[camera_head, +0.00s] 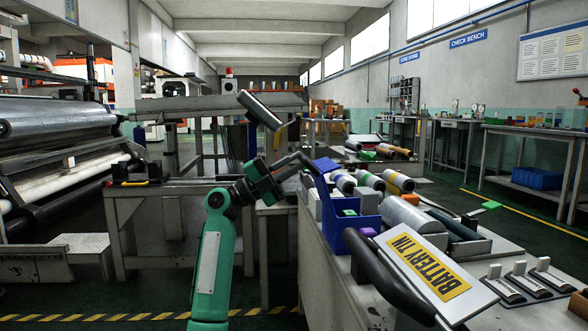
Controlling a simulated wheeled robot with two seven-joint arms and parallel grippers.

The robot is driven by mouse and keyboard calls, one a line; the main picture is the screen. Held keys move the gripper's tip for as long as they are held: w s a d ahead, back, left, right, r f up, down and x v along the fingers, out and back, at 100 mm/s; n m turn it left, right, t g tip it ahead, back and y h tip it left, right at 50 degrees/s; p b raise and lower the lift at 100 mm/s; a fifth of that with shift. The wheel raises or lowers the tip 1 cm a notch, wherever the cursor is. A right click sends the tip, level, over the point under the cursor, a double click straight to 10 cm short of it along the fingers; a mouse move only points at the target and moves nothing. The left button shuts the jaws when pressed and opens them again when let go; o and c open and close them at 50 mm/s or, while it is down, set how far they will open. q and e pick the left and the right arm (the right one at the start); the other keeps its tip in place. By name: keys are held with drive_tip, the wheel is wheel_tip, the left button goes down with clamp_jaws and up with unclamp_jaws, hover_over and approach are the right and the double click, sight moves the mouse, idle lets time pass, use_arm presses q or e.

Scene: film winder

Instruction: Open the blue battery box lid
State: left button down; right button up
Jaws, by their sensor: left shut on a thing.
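An open-topped blue box (345,234) stands at the left edge of the bench, with its high side walls facing me. A blue flap (326,165) stands raised at its far left top, beside the gripper. My left gripper (306,163) reaches in from the left on a green arm. Its dark fingers are shut at the flap's edge; the exact contact is too small to see clearly. A white panel with a yellow "BATTERY TIN" label (430,268) is tilted in the right foreground. My right gripper is not in view.
The bench (482,271) also holds silver rolls (411,214), small coloured blocks and several black-and-white pieces (525,281). A thick black curved bar (385,273) lies beside the labelled panel. A large roller machine (55,122) stands at left. Open floor shows at front left.

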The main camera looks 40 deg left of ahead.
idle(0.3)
use_arm(q)
drive_tip(key=c, duration=1.4)
unclamp_jaws()
drive_tip(key=p+v, duration=0.3)
drive_tip(key=v, duration=1)
drive_tip(key=shift+s+f, duration=0.25)
drive_tip(key=shift+s, duration=0.05)
drive_tip(key=shift+a, duration=0.15)
